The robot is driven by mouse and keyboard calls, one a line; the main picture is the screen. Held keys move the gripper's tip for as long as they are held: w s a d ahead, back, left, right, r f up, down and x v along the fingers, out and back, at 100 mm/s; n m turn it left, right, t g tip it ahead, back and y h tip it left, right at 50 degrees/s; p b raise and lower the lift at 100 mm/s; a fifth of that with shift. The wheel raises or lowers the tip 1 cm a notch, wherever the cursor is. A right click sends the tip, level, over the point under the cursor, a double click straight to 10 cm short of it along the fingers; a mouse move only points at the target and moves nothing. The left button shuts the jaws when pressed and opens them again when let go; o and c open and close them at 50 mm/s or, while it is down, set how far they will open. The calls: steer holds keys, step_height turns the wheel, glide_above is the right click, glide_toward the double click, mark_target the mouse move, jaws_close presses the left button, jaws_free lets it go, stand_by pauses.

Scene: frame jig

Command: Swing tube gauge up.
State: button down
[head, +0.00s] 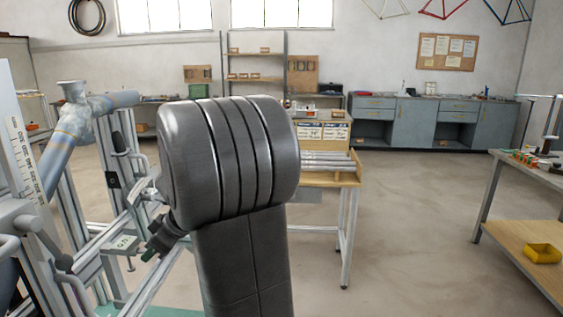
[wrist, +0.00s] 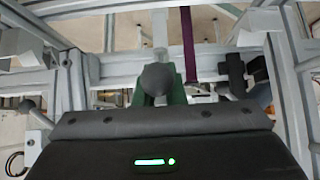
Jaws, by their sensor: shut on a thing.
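My gripper (wrist: 157,92) shows in the wrist view with its green fingers shut on a dark grey, round-ended knob (wrist: 157,76). The knob appears to be the tube gauge's handle; I cannot make out the rest of the gauge clearly. In the head view my gripper (head: 153,250) is small and dark at the left, low among the pale rails of the jig frame (head: 160,277). The thing in its fingers cannot be told apart there. A big dark grey part in the middle hides the right side of the jig.
Jig posts and rails stand close around my gripper. A purple strip (wrist: 189,45) hangs just beyond the knob. A wooden-topped rack with tubes (head: 328,160) stands behind. A bench with a yellow bin (head: 542,253) is at the right. The floor between is clear.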

mark_target(133, 245)
steer(key=shift+a+r+p, duration=0.2)
steer(key=shift+r+p, duration=0.3)
steer(key=shift+r, duration=0.85)
steer(key=shift+a+r+p, duration=0.25)
steer(key=shift+r+p, duration=0.25)
steer(key=shift+r, duration=0.25)
steer(key=shift+a+r, duration=0.15)
steer(key=shift+r, duration=0.1)
steer(key=shift+w+a+r+p, duration=0.1)
steer(key=shift+a+r+p, duration=0.15)
steer(key=shift+r, duration=0.15)
steer(key=shift+a+r+p, duration=0.1)
steer(key=shift+r+p, duration=0.15)
steer(key=shift+r, duration=0.1)
steer(key=shift+a+r, duration=0.2)
steer(key=shift+r, duration=0.1)
steer(key=shift+a+r, duration=0.1)
steer(key=shift+r, duration=0.05)
